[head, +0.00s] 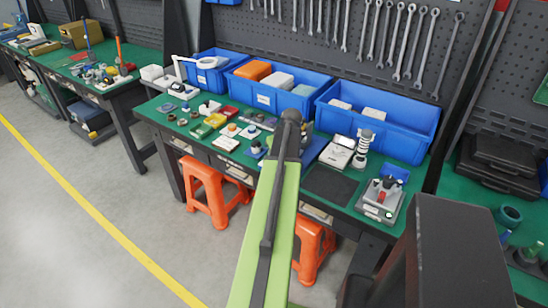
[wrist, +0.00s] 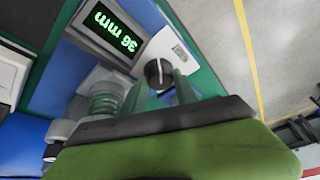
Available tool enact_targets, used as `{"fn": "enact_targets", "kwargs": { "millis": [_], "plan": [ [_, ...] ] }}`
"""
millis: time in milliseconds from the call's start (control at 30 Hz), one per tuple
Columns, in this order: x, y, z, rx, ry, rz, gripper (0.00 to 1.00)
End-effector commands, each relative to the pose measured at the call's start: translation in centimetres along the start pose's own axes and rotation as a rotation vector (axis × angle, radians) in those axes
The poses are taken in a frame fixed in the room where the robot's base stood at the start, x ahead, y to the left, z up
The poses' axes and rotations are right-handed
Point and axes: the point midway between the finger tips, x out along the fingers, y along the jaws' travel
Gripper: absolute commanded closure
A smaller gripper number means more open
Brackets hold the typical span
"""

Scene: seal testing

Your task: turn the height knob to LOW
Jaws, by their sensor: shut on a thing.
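The height knob (wrist: 158,74) is a round black knob with a white pointer line, on a light grey panel in the wrist view. Its pointer runs roughly up and down in that picture. My gripper (wrist: 160,90) has its two greenish fingers on either side of the knob and is shut on it. A display (wrist: 113,27) beside it reads "36 mm" in green, turned in the picture. A small label (wrist: 181,53) by the knob is too small to read. In the head view my arm hides the knob and my fingertips.
A coiled spring (wrist: 105,98) stands close to my left finger in the wrist view. In the head view, small parts crowd the green bench left of my arm. Blue bins (head: 378,125) stand behind, and a dark mat (head: 331,185) lies to the right. An orange stool (head: 208,190) is below.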

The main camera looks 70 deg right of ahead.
Motion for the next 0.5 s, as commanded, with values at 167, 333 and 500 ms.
{"fn": "enact_targets", "kwargs": {
  "millis": [167,333,500],
  "plan": [
    [0.1,-0.22,-0.31,-0.052,0.003,-0.028,1.0],
    [0.1,-0.27,-0.29,-0.075,0.003,-0.038,1.0],
    [0.1,-0.32,-0.27,-0.081,0.002,-0.041,1.0]
  ]
}}
